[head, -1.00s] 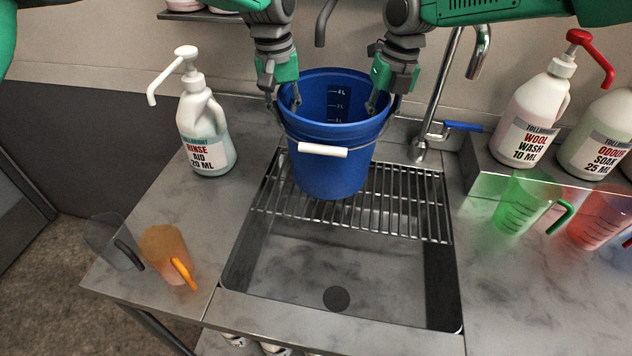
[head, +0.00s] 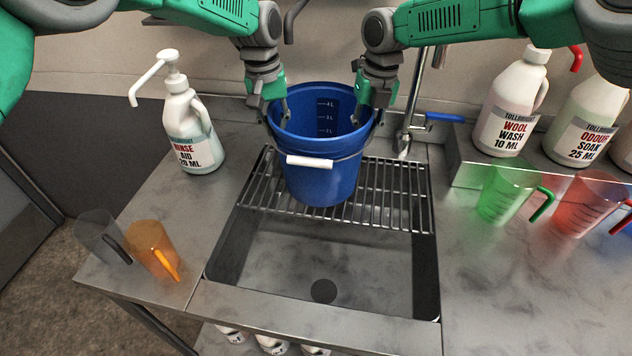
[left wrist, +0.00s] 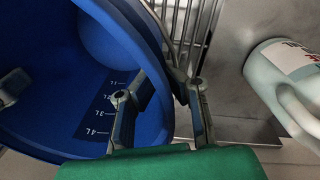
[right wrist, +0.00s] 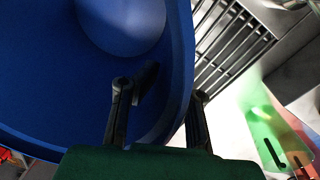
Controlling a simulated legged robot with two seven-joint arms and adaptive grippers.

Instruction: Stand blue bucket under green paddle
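The blue bucket (head: 320,181) is upright over the wire rack (head: 395,200) at the back of the sink. Whether its base touches the rack I cannot tell. My left gripper (head: 276,113) is shut on the left of its rim, one finger inside and one outside, as the left wrist view (left wrist: 160,98) shows. My right gripper (head: 367,115) is shut on the right of the rim the same way, as the right wrist view (right wrist: 158,95) shows. The bucket's white handle grip (head: 309,162) hangs in front. I see no green paddle; a blue paddle (head: 444,117) shows on the right tap.
A grey spout (head: 290,22) shows behind my left gripper. A rinse aid bottle (head: 192,135) stands left of the sink. Wool wash (head: 508,105) and odour soak (head: 583,120) bottles stand right on a ledge. Green (head: 500,195), red (head: 587,203) and orange (head: 150,250) jugs stand nearby.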

